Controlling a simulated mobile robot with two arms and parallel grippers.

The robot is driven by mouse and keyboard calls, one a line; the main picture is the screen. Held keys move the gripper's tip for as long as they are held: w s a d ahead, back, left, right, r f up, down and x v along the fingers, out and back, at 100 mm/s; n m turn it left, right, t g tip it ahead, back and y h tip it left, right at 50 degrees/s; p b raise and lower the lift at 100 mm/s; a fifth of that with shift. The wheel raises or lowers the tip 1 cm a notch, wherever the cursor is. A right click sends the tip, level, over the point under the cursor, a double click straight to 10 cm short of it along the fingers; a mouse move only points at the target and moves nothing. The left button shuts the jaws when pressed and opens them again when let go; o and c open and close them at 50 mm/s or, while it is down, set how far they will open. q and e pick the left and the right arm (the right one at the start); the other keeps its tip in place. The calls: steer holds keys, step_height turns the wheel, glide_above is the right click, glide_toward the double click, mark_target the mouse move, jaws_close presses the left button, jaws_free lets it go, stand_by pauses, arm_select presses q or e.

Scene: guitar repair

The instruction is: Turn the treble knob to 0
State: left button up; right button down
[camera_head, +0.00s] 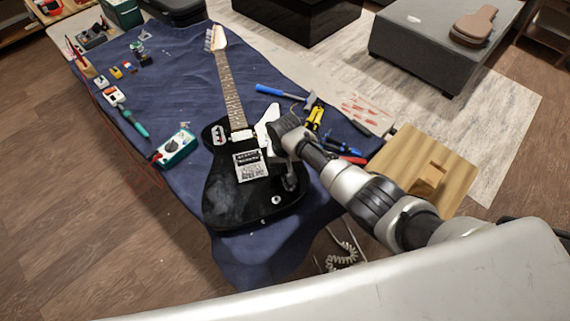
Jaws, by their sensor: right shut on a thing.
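The black electric guitar (232,198) lies face up on the blue cloth, its neck pointing to the back. My right arm reaches in from the right, and my right gripper (290,184) is down at the right side of the guitar body, where the controls are. It is shut on a small knob there, which its fingers mostly hide. I cannot tell the knob's setting or read any marking. Another small round silver control (276,200) shows on the body just to the lower left of the gripper. My left gripper is out of view.
A blue-handled hammer (280,92), yellow-handled pliers (315,117) and other tools lie right of the neck, beside my arm. A teal multimeter (175,148) lies left of the guitar. A wooden board (440,160) is at the right. The cloth (180,95) is bare at the left middle.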

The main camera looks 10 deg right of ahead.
mark_target(285, 168)
steer(key=n, duration=0.3)
steer(key=shift+n+p, duration=0.3)
steer(key=shift+n, duration=1.7)
steer(key=c, duration=0.9)
jaws_free()
steer(key=shift+c, duration=0.2)
step_height(285, 168, up, 11)
steer(key=shift+p, duration=0.45)
